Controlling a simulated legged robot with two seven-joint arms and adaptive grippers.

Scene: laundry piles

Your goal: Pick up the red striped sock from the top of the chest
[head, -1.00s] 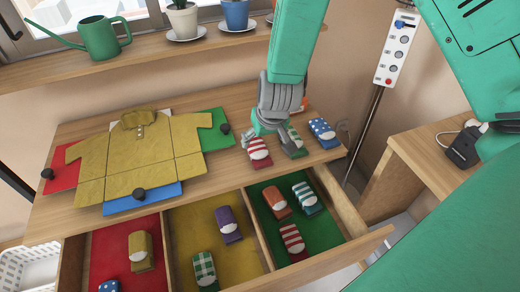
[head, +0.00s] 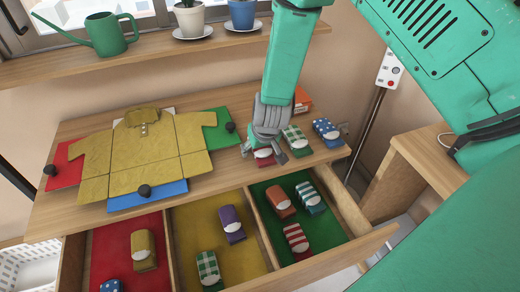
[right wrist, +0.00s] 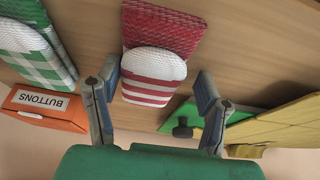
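The red striped sock (head: 265,158), red and white with a white band, lies folded on the chest top (head: 100,215). In the head view my right gripper (head: 264,148) is over it and hides most of it. In the right wrist view the sock (right wrist: 155,78) shows between the two spread fingers of the open gripper (right wrist: 152,92), with gaps on both sides. Whether the fingers reach down beside it I cannot tell. My left gripper is not in view.
A green checked sock (head: 295,138) and a blue dotted sock (head: 326,130) lie to the right. An orange BUTTONS box (right wrist: 45,108) is near. A yellow shirt (head: 145,155) lies on a folding board at left. The open drawer (head: 340,247) holds several socks, one red striped (head: 296,238).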

